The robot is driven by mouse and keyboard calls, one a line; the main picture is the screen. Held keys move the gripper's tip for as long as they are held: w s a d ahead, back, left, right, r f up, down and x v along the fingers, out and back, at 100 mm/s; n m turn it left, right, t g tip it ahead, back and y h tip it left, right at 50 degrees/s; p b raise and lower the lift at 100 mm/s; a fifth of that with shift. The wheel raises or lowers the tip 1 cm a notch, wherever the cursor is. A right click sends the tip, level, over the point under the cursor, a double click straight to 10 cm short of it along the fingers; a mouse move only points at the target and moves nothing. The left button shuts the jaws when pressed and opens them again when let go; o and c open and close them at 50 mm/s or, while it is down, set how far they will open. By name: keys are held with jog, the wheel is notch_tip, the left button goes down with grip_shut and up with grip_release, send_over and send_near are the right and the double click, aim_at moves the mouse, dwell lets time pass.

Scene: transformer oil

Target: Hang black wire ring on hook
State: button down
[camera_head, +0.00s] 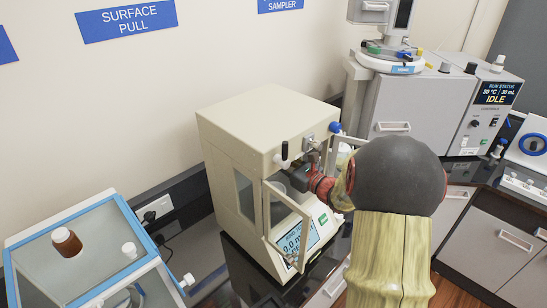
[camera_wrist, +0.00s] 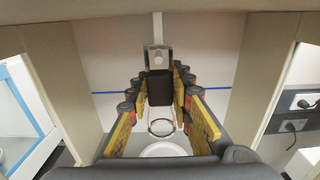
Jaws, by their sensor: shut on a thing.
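In the wrist view, my gripper (camera_wrist: 161,80) is shut on the black block of the black wire ring (camera_wrist: 159,90), between the yellow-padded fingers. The thin wire loop shows below the block. A metal hook piece (camera_wrist: 158,58) hangs from a white rod just beyond the block; in this view they overlap, and I cannot tell whether they touch. In the head view, my gripper (camera_head: 302,178) reaches into the open front of the beige instrument (camera_head: 270,125). My arm hides much of the opening, and the hook does not show clearly there.
A round white dish (camera_wrist: 165,149) lies below the loop in the wrist view. The instrument's side walls stand close on both sides. Its open glass door (camera_head: 285,225) hangs below left of my arm. A blue-edged glass case (camera_head: 90,250) stands at left, grey cabinets (camera_head: 410,105) at right.

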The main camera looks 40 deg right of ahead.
jog(key=shift+f, duration=0.15)
jog(key=c, duration=1.6)
grip_release()
jog(key=shift+c, duration=0.2)
jog(key=shift+o, duration=0.7)
jog(key=shift+s, duration=0.1)
jog(key=s+d, duration=0.1)
jog(key=s, duration=1)
jog(key=shift+s+d, duration=0.3)
jog(key=shift+s, duration=0.05)
